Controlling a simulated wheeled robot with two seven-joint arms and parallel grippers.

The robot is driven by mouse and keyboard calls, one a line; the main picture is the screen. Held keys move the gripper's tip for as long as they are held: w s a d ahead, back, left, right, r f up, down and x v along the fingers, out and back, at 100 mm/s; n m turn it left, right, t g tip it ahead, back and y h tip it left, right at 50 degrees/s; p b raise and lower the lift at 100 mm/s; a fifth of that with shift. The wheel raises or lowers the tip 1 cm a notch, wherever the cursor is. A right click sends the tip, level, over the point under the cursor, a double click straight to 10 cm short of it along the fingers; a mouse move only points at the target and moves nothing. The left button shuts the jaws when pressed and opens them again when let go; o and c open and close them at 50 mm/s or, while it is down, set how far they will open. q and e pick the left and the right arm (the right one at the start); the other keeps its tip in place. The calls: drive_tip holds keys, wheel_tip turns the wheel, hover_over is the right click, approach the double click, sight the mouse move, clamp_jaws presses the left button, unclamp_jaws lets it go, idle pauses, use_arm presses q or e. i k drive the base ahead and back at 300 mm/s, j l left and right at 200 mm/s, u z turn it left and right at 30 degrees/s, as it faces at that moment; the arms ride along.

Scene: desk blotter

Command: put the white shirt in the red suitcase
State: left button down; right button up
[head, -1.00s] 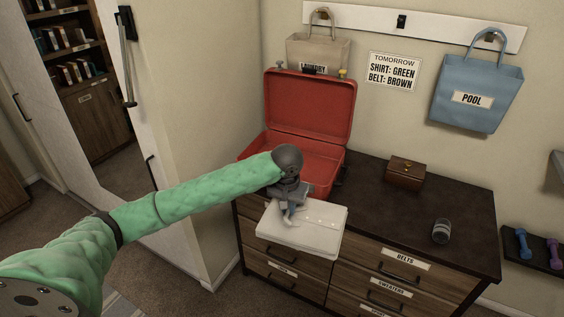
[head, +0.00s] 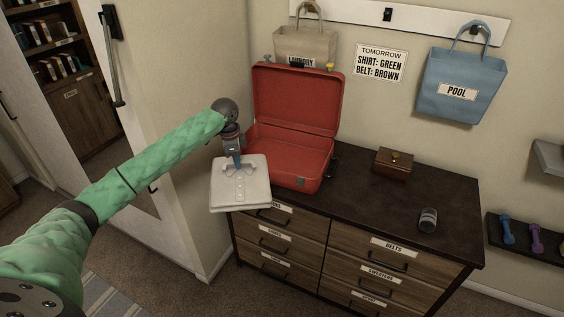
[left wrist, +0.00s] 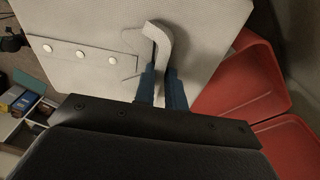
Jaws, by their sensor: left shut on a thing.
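The folded white shirt (head: 238,184) hangs from my left gripper (head: 238,164) at the left front corner of the dresser. My left gripper is shut on the shirt near its collar. In the left wrist view the blue fingers (left wrist: 162,88) pinch the shirt's collar edge, and the buttoned white cloth (left wrist: 105,40) spreads out beyond them. The red suitcase (head: 292,155) stands open on the dresser, just right of the shirt, with its lid up. In the left wrist view the suitcase (left wrist: 235,90) shows at the right. My right gripper is not in view.
A brown box (head: 393,164) and a dark glass jar (head: 428,220) stand on the dresser top (head: 360,195), right of the suitcase. A beige laundry bag (head: 305,42) and a blue pool bag (head: 461,85) hang on the wall. The dresser's middle top is clear.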

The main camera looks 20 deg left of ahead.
sight(267, 157)
drive_tip(key=i, duration=1)
